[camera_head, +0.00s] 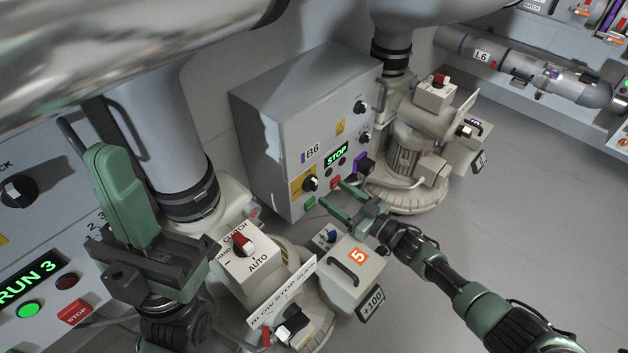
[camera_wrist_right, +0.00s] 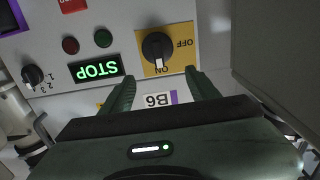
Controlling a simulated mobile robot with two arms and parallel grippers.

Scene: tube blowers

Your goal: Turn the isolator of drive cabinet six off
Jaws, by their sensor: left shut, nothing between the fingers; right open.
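Drive cabinet six is the grey cabinet (camera_head: 285,115) labelled B6, with a lit green STOP display. Its isolator is a black rotary knob (camera_head: 310,183) on a yellow plate low on the front. In the right wrist view, upside down, the isolator knob (camera_wrist_right: 157,45) has its white mark at the ON label; OFF is a quarter turn away. My right gripper (camera_head: 338,197) is open and empty in front of the panel. Its fingertips (camera_wrist_right: 159,78) point at the isolator from either side, apart from it. My left gripper (camera_head: 103,152) is shut and empty at left.
A blower unit labelled 5 (camera_head: 357,255) stands just below my right gripper. A second blower (camera_head: 410,150) stands right of the cabinet. Another panel reading RUN 3 (camera_head: 28,283) is at left, near my left gripper. Grey floor (camera_head: 510,210) is clear at right.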

